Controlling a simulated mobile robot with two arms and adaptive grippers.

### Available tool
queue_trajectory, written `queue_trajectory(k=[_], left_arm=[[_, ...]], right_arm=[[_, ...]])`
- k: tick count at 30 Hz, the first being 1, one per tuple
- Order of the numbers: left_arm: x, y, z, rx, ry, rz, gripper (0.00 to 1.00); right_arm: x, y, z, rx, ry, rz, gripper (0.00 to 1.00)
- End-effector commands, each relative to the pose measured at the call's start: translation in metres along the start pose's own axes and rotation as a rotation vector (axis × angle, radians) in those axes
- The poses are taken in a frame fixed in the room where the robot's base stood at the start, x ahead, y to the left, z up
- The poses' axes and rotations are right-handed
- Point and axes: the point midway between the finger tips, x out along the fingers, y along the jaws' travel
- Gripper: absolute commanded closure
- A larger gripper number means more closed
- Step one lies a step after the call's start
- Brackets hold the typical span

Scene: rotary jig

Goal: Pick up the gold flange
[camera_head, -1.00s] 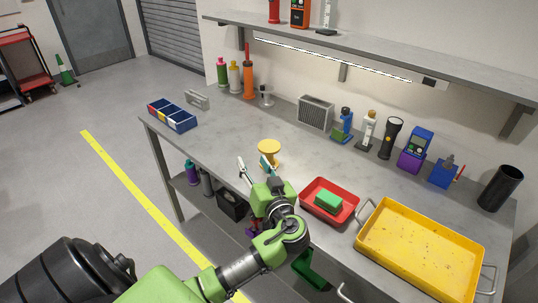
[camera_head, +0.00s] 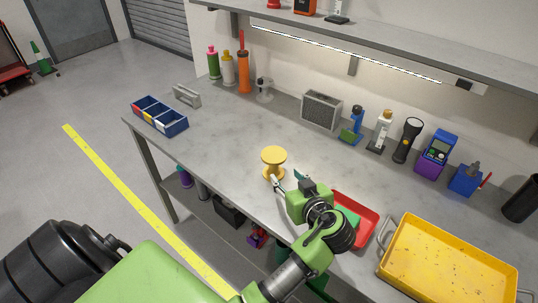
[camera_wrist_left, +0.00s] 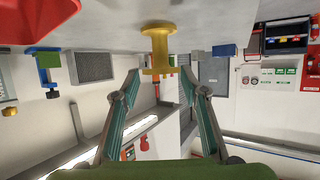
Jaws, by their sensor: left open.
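The gold flange (camera_head: 274,163) stands upright on the grey workbench, a spool shape with a wide round top. It also shows in the left wrist view (camera_wrist_left: 158,48), upside down, just beyond and between the fingertips. My left gripper (camera_head: 287,181) is open and empty, at the near right side of the flange in the head view. In the left wrist view its two fingers (camera_wrist_left: 157,85) are spread wide, with the flange ahead of them. I cannot tell whether a finger touches it. My right gripper is not in view.
A red tray (camera_head: 368,222) with a green block lies right of my left gripper, partly hidden by it. A yellow tray (camera_head: 440,262) is further right. A blue bin (camera_head: 160,116) stands at the left. The bench (camera_head: 215,150) left of the flange is clear.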

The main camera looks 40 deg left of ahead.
Motion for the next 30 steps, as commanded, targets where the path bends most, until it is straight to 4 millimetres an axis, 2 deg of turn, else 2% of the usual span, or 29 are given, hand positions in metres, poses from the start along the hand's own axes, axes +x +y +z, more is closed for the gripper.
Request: queue_trajectory(k=[4,9,12,17,22,27,30], left_arm=[[0.026,-0.002,-0.004,0.004,0.004,-0.004,0.59],[0.058,-0.001,-0.004,0.004,0.004,-0.004,0.59],[0.071,-0.001,-0.003,0.004,0.003,-0.003,0.59],[0.081,-0.001,-0.002,0.001,0.003,-0.002,0.59],[0.103,-0.002,-0.004,0.004,0.003,-0.004,0.59],[0.125,-0.001,-0.003,0.002,0.003,-0.003,0.59],[0.131,-0.001,-0.002,0.001,0.002,-0.002,0.59]], right_arm=[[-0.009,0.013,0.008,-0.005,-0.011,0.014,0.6],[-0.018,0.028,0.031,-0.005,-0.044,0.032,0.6],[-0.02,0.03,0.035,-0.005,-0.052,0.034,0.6],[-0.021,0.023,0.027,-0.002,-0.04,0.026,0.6],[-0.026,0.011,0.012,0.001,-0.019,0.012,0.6],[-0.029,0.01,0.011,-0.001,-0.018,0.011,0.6],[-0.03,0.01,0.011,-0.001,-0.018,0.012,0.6]])
